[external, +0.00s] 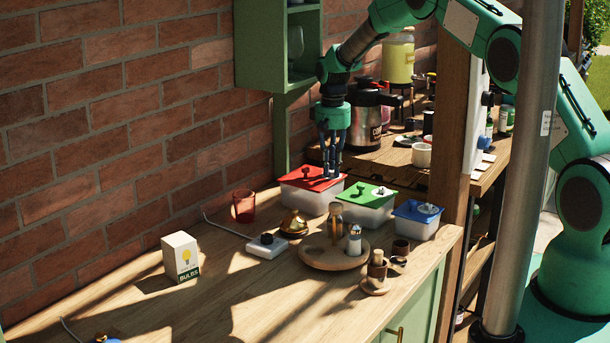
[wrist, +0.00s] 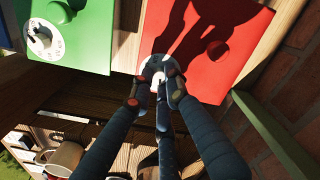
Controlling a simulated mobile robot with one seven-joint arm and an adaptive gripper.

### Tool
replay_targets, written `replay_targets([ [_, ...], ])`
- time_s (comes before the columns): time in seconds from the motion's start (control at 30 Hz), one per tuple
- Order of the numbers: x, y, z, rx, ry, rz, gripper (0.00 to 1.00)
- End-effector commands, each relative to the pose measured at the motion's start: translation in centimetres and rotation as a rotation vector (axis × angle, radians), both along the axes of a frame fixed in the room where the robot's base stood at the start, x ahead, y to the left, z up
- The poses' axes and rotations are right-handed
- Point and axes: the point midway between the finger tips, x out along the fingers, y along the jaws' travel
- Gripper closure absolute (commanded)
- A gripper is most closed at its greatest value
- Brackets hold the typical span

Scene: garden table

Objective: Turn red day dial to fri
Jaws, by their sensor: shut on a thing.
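The red-lidded box (external: 307,199) stands at the back of the garden table against the brick wall, its red lid (wrist: 205,45) filling the upper right of the wrist view. The red day dial (wrist: 152,68) is a small pale disc near the lid's edge, partly covered by my fingers. My gripper (external: 331,174) points down over the lid's right part and is shut on the dial's knob. In the wrist view my gripper (wrist: 158,88) closes around the knob from several sides. The dial's markings are hidden or too small to read.
A green-lidded box (external: 368,206) with its own dial (wrist: 43,39) stands close beside the red one, then a blue-lidded box (external: 418,220). A round wooden tray (external: 320,258) with shakers, a gold bell (external: 294,223) and a red glass (external: 244,206) stand in front.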

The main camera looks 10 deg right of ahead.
Motion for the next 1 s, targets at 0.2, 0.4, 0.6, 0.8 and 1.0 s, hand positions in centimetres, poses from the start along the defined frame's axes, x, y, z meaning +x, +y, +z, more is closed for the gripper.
replay_targets([
  [0.2,0.04,0.01,0.03,0.000,-0.001,-0.203,1.00],
  [0.4,0.03,0.01,0.00,0.000,-0.001,-0.393,1.00],
  [0.6,0.00,0.00,0.01,0.000,0.000,-0.583,1.00],
  [0.8,0.05,0.01,0.09,0.001,-0.001,-0.773,1.00],
  [1.0,0.00,0.00,0.01,0.000,0.000,-0.963,1.00],
])
